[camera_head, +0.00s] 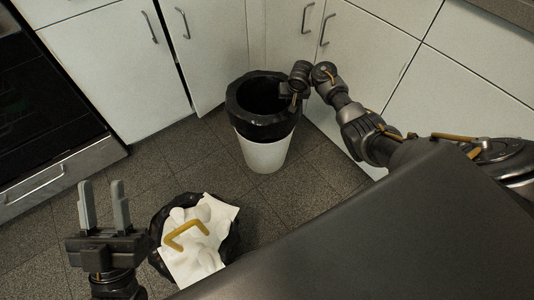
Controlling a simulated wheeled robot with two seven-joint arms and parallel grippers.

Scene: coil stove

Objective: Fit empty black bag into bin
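A white bin (262,156) stands on the floor near the cabinet corner. A black bag (262,128) lines it, its opening spread and its edge folded down over the outside of the rim. My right gripper (291,100) is at the right side of the bin's rim, touching or very near the bag; its fingers are mostly hidden, so I cannot tell whether it grips the bag. My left gripper (104,208) is open and empty, pointing up at the lower left, well away from the bin.
A second black bag (157,226) on the floor holds white paper-like waste (193,262) and a yellow bent item (186,236), right of my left gripper. White cabinets (112,75) stand behind the bin and an oven (45,110) at left. Tiled floor is clear between.

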